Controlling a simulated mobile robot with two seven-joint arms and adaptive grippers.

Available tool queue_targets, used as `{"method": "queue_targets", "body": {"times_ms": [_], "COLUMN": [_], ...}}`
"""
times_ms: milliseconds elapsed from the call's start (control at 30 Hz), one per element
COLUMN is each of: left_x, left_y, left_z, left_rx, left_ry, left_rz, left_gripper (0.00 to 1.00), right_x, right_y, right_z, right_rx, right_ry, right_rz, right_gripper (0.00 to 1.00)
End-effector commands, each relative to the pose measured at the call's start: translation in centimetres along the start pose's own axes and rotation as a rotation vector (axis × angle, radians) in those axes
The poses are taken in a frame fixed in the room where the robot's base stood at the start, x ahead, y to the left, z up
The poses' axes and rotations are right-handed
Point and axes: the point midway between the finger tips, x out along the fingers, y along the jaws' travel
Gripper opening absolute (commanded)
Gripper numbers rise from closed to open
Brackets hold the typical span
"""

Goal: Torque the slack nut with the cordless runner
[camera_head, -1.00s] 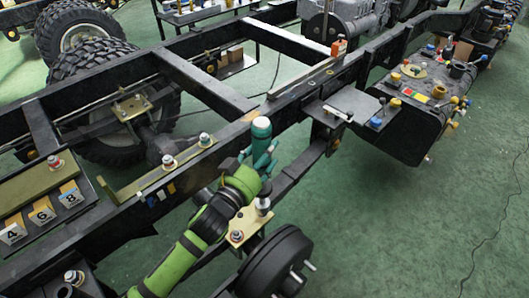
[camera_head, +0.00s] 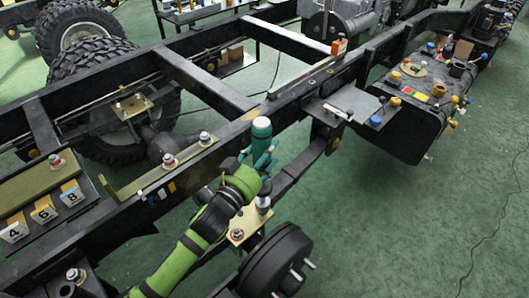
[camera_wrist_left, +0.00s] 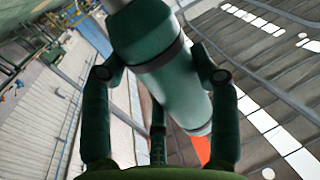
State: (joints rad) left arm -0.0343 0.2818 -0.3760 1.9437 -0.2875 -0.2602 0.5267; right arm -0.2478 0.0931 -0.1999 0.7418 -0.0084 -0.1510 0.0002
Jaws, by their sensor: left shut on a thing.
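The cordless runner (camera_head: 261,128) is a teal tool with a pale band near its top. It stands roughly upright beside the frame rail, and it fills the middle of the left wrist view (camera_wrist_left: 165,65). My left gripper (camera_head: 262,163) is shut around its body, with a finger on each side. The runner's grey nose points down over the far right part of a tan plate (camera_head: 250,220). A nut (camera_head: 237,234) shows on this plate, left of the nose. Whatever lies directly under the nose is hidden. I cannot tell which nut is slack. My right gripper is out of view.
More nuts stand on an olive bracket (camera_head: 150,180) along the rail. Number blocks (camera_head: 43,209) lie at the left. A black hub drum (camera_head: 275,262) is close below the plate. A black tank (camera_head: 410,110) hangs at the right.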

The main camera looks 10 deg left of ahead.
Motion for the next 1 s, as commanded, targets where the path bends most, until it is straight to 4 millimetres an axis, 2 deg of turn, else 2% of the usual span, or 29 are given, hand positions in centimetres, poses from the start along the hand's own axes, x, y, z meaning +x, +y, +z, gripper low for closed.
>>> {"method": "queue_targets", "body": {"times_ms": [167,1000], "left_x": [0.1,0.1], "left_y": [0.0,0.0], "left_z": [-0.4,0.8], "left_rx": [0.001,0.0], "left_ry": [0.011,0.011], "left_rz": [0.002,0.002], "left_gripper": [0.02,0.02], "right_x": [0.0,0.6], "right_y": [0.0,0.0], "right_z": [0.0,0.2], "right_rx": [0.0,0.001], "right_ry": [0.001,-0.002], "right_rz": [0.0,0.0], "right_gripper": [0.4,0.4]}}
